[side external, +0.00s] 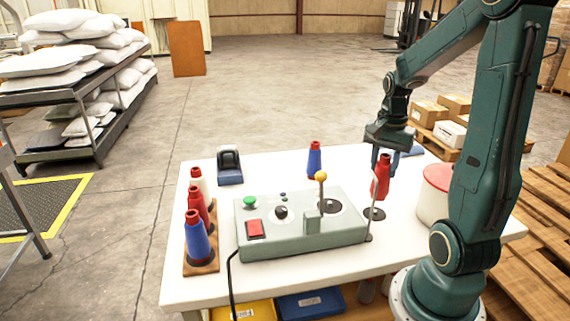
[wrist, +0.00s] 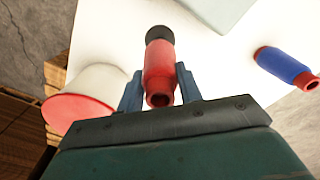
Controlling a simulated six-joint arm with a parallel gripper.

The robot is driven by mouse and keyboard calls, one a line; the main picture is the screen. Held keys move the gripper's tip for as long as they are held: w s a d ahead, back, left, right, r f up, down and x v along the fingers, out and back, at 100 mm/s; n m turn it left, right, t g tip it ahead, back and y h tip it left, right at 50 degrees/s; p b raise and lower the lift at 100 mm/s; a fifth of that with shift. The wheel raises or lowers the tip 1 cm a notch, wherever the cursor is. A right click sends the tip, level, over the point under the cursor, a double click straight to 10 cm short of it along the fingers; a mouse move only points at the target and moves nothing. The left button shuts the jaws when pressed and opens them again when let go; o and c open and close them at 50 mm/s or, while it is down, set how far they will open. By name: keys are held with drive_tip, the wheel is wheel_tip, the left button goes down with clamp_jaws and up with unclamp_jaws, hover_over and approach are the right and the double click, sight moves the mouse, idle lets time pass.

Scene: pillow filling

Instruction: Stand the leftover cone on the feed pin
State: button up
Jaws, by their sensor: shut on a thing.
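A red cone of thread (side external: 381,178) is held upright between the fingers of my gripper (side external: 384,155), which is shut on it. In the wrist view the red cone (wrist: 159,72) sits between the two blue fingers (wrist: 159,92), with its open top end towards the camera. A dark round base (side external: 374,213) is on the table just under the cone, and it also shows in the wrist view (wrist: 159,33) beyond the cone's far end. In the side view a small gap appears between cone and base. The feed pin itself is hidden or too small to make out.
A grey control box (side external: 300,229) with a yellow-knobbed lever stands just left of the base, near a thin upright rod. A white tub with a red lid (side external: 437,180) is on the right. A blue cone (side external: 314,160) stands behind the box. A wooden rack (side external: 202,268) holds several cones.

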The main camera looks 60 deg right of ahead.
sight(385, 155)
drive_tip(key=shift+f, duration=1.4)
drive_tip(key=shift+f, duration=1.35)
idle(1.5)
drive_tip(key=o, duration=1.1)
drive_tip(key=shift+c, duration=0.2)
drive_tip(key=shift+r, duration=0.1)
drive_tip(key=shift+r, duration=4.95)
drive_tip(key=shift+a, duration=0.15)
